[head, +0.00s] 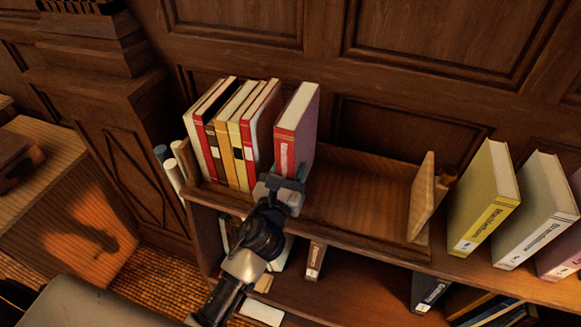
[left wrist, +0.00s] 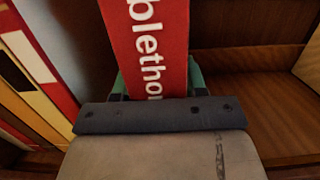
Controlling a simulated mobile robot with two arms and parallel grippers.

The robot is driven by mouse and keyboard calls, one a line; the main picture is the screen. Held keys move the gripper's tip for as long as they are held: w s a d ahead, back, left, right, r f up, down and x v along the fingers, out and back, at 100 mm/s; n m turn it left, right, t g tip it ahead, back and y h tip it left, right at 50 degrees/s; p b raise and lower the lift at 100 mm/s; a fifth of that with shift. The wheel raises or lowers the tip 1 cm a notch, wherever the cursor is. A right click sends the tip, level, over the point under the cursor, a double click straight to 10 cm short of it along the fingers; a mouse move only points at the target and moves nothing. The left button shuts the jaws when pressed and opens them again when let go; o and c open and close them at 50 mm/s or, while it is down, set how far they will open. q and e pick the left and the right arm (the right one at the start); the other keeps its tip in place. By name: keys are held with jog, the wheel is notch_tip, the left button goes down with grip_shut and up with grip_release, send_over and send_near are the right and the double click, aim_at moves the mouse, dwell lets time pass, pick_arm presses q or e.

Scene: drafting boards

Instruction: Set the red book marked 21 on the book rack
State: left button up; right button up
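The red book (head: 297,125) stands upright in the book rack (head: 345,205), to the right of the row of books, with a gap between. Its number is not readable; part of white lettering shows on its red spine in the left wrist view (left wrist: 152,45). My left gripper (head: 284,183) is at the lower part of the spine, with its green fingers against both sides of the book, shut on it. The gripper hides the book's lower end, so I cannot tell whether it touches the rack floor. My right gripper is not in view.
Several red, yellow and cream books (head: 232,135) lean at the rack's left end. The rack's right half is empty up to its wooden end panel (head: 422,198). A yellow book (head: 485,200) and a grey book (head: 537,215) stand farther right. A lower shelf holds more books.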

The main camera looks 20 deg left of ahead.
pick_arm(q)
jog(key=o, duration=0.5)
jog(key=shift+s, duration=0.1)
jog(key=shift+c, duration=0.2)
jog(key=shift+r, duration=0.25)
jog(key=s+f+b, duration=0.2)
jog(key=s+b, duration=0.1)
jog(key=s, duration=0.9)
jog(key=shift+a+b, duration=0.15)
jog(key=shift+b, duration=0.15)
jog(key=shift+w, duration=0.1)
